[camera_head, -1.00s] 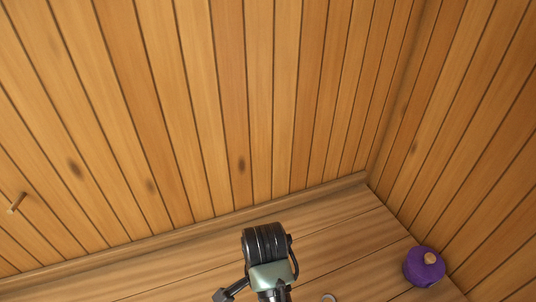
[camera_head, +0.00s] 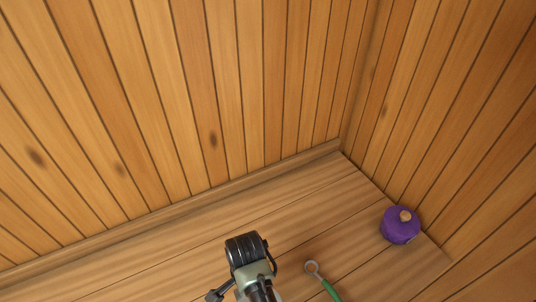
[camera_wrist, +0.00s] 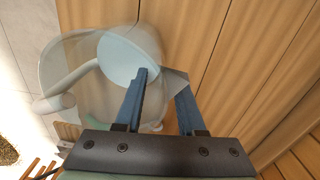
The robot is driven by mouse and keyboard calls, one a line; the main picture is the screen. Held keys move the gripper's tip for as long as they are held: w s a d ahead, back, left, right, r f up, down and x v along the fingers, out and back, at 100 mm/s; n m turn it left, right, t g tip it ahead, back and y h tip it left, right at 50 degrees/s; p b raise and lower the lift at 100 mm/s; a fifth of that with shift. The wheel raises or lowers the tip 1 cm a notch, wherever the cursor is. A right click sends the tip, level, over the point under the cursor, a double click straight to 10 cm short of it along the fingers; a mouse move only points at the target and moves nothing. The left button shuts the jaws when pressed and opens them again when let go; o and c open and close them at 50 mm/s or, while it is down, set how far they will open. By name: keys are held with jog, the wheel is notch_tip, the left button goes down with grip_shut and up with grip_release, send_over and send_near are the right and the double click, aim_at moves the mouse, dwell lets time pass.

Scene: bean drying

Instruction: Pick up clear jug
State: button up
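The clear jug (camera_wrist: 80,68) is in the upper left of the wrist view. It is see-through, with a pale blue round area (camera_wrist: 128,57) and a curved handle on its left. My gripper (camera_wrist: 160,80) has two blue fingers set apart, so it is open. The left finger overlaps the jug's right side in the picture; I cannot tell whether they touch. A grey pointed piece shows between the fingertips, and I cannot tell what it belongs to. The jug and the fingers do not show in the head view, only part of my arm at the bottom.
A purple pot (camera_head: 399,228) with a wooden knob stands by the right wall on the wooden surface (camera_head: 190,243). A green-handled utensil (camera_head: 329,288) lies left of it. Plank walls (camera_head: 230,90) meet in a corner behind. Pale tiles (camera_wrist: 24,55) show at left in the wrist view.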

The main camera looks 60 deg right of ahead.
jog(key=shift+f, duration=0.8)
jog(key=shift+c, duration=0.3)
grip_shut()
jog(key=shift+r, duration=0.1)
dwell(0.4)
